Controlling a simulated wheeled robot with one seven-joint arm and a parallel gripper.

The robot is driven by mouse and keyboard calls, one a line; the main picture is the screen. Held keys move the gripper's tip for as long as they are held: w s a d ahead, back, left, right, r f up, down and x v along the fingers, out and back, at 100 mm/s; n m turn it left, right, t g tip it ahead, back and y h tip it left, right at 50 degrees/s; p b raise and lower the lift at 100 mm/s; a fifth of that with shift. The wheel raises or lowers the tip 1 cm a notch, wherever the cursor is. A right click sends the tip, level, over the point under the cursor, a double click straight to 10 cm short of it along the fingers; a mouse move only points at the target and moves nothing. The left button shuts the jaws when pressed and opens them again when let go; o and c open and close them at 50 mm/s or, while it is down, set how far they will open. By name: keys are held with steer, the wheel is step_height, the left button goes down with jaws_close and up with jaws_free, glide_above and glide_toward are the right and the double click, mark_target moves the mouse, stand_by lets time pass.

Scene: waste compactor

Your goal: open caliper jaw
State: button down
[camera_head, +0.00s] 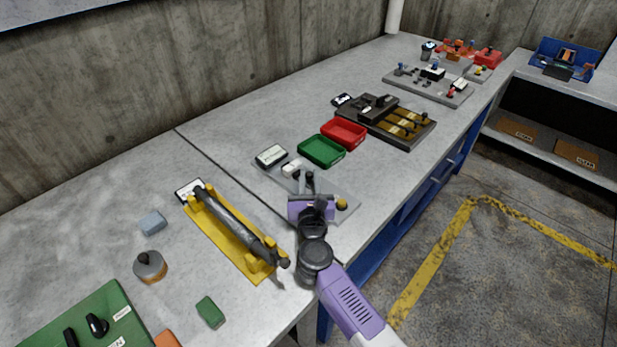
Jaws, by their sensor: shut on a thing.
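My arm reaches in from the lower right, and its purple hand is over a thin grey plate (346,194) near the bench's front edge. My gripper (304,178) points away from the camera, with its dark fingers over the plate. It is shut on a small dark part (297,174), which I take to be the caliper's jaw or slider; the fingers mostly hide it. A small white block (291,168) lies just beyond the fingertips. A brass-coloured knob (342,204) sits on the plate to the right of the hand. The rest of the caliper cannot be made out.
A green tray (322,151) and a red tray (344,133) stand beyond the plate. A yellow stand with a dark cylinder (228,218) is to the left. A white-faced box (271,156) is near the plate's far end.

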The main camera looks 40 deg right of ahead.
steer(key=shift+s, duration=0.95)
steer(key=c, duration=1.3)
jaws_free()
steer(key=v, duration=0.7)
steer(key=shift+s+a+b, duration=0.25)
steer(key=shift+s+b, duration=0.05)
steer(key=shift+b, duration=0.1)
